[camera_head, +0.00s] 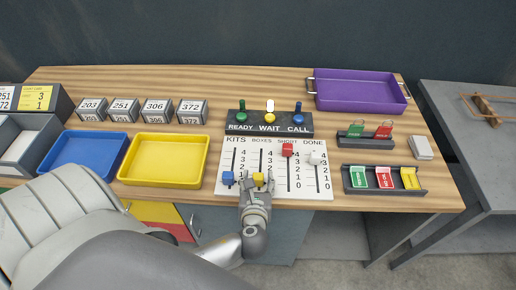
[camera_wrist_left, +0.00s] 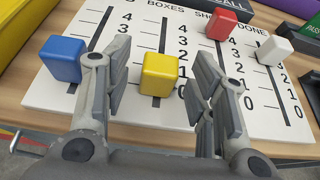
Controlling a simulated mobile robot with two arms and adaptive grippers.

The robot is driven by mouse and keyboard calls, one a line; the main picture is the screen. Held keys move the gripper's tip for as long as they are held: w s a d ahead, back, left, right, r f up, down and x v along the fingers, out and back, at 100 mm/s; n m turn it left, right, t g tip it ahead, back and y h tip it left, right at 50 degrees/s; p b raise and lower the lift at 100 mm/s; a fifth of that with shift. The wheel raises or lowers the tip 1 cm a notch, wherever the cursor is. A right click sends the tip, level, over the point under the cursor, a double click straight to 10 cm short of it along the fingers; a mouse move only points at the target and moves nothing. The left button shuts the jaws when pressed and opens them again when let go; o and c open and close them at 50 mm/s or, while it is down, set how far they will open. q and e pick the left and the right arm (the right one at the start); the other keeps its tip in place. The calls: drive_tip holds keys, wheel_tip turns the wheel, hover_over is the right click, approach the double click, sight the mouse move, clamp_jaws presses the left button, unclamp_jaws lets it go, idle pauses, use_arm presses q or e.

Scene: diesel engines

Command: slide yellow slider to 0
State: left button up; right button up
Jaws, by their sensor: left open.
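The yellow slider (camera_head: 258,180) is a block on the BOXES track of the white slider board (camera_head: 226,158), low on its scale. In the left wrist view the yellow slider (camera_wrist_left: 160,74) appears beside the 1 and 0 marks; its exact level is hard to tell. My left gripper (camera_head: 257,192) is at the front of the board, at the yellow slider. In the left wrist view its two fingers (camera_wrist_left: 163,84) are apart, one on each side of the slider, with visible gaps. My right gripper is not in view.
The blue slider (camera_head: 228,178) is close on the left; the red slider (camera_head: 287,150) and white slider (camera_head: 315,158) are higher on the right. READY, WAIT and CALL switches (camera_head: 269,125) stand behind. A yellow tray (camera_head: 206,160) is left, a card rack (camera_head: 384,190) right.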

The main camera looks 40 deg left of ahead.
use_arm(q)
drive_tip(key=v, duration=1)
drive_tip(key=shift+s+d+f, duration=0.1)
drive_tip(key=s+f+n+g+h+b, duration=0.1)
drive_tip(key=s+f+n+g+h, duration=0.2)
drive_tip(key=f, duration=1.2)
drive_tip(key=s+f+n+g+h+b, duration=0.1)
drive_tip(key=s+f+n+g, duration=0.3)
drive_tip(key=f, duration=1.1)
drive_tip(key=s+a+f+n+g+h+b, duration=0.2)
drive_tip(key=s+f+n+g+h, duration=0.1)
drive_tip(key=s+f+n, duration=1.6)
drive_tip(key=shift+s+f+n, duration=0.3)
drive_tip(key=shift+n, duration=0.4)
